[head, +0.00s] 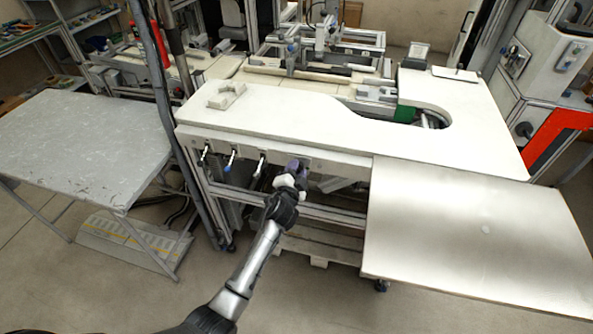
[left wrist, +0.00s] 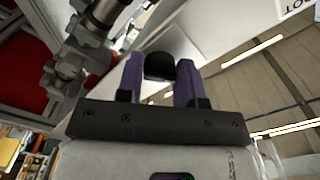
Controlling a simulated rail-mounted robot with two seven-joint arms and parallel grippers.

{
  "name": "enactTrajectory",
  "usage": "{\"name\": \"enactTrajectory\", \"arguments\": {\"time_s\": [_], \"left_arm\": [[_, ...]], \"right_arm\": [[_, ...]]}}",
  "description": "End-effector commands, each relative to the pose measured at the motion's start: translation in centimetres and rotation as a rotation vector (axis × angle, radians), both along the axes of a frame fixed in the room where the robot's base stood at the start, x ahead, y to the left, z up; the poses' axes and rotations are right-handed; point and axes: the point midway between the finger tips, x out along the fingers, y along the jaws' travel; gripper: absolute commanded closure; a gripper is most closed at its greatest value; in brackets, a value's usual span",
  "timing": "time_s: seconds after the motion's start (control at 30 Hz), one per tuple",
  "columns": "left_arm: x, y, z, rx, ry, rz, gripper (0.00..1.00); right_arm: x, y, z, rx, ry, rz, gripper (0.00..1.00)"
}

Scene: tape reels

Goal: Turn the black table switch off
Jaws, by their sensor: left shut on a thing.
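The white table (head: 290,110) has a row of handles or switches along its front edge. My left gripper (head: 297,168) is at the right end of this row, just below the tabletop edge. In the left wrist view, a black rounded knob (left wrist: 159,66), which looks like the black table switch, sits between the two purple fingers. The gripper is shut on it. In the head view the gripper hides this knob. Whether the switch is on or off cannot be told. My right gripper is not in view.
Other handles on the front rail are a black one (head: 203,156), a blue-and-white one (head: 230,160) and a dark-and-white one (head: 262,165). A metal sheet table (head: 470,235) stands to the right. A grey table (head: 80,140) stands at the left. Floor is open in front.

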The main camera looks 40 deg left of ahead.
Motion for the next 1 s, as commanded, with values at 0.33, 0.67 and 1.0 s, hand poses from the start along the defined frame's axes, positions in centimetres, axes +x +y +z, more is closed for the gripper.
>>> {"name": "enactTrajectory", "arguments": {"time_s": [0.33,0.67,1.0], "left_arm": [[0.0,0.0,0.0,-0.001,0.000,0.000,0.90],[0.0,0.0,0.0,-0.001,0.000,0.000,0.41],[-1.3,-0.6,0.0,-0.002,0.001,-0.001,0.41]], "right_arm": [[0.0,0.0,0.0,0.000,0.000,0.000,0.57],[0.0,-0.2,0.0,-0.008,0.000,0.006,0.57],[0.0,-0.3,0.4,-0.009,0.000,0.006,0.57]]}}
